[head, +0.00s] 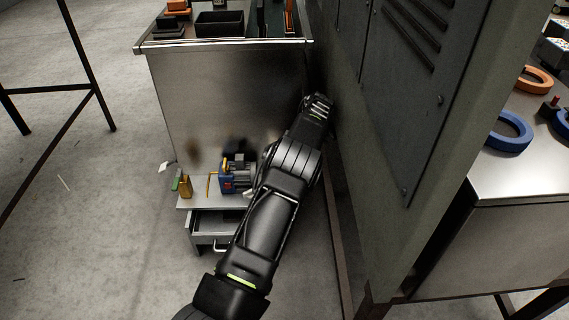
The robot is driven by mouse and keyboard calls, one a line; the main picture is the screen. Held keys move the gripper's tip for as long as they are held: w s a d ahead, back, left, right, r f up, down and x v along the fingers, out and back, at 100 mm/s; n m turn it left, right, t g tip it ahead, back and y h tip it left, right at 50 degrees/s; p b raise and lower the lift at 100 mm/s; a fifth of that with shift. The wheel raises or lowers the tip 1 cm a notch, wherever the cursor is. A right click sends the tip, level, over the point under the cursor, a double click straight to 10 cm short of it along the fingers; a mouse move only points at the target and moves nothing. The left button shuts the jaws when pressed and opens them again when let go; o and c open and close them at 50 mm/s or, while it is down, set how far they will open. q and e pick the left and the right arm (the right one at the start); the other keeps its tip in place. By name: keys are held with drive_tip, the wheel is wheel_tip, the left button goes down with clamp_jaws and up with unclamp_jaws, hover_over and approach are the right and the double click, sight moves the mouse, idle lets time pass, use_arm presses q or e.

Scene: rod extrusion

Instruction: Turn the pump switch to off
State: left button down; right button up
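One arm of mine, which I take as the left, comes in from the bottom, left of centre, and reaches up and to the right. Its gripper end (319,104) is beside the lower side of the tall grey cabinet (395,110). The fingers are dark and small, so I cannot tell if they are open or shut, or whether they touch anything. A small blue and black machine (236,178) with a red spot stands on a low drawer unit, partly behind my arm. I cannot tell whether it is the pump, and I make out no clear pump switch. My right gripper is not in view.
The low drawer unit (193,201) has a drawer ajar and small yellow and green items on top. Behind it stands a metal bench (215,95) with black trays. On the right, a metal table (520,180) holds blue and orange rings.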

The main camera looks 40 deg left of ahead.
use_arm(q)
drive_tip(key=shift+f, duration=0.1)
idle(0.4)
drive_tip(key=c, duration=0.9)
unclamp_jaws()
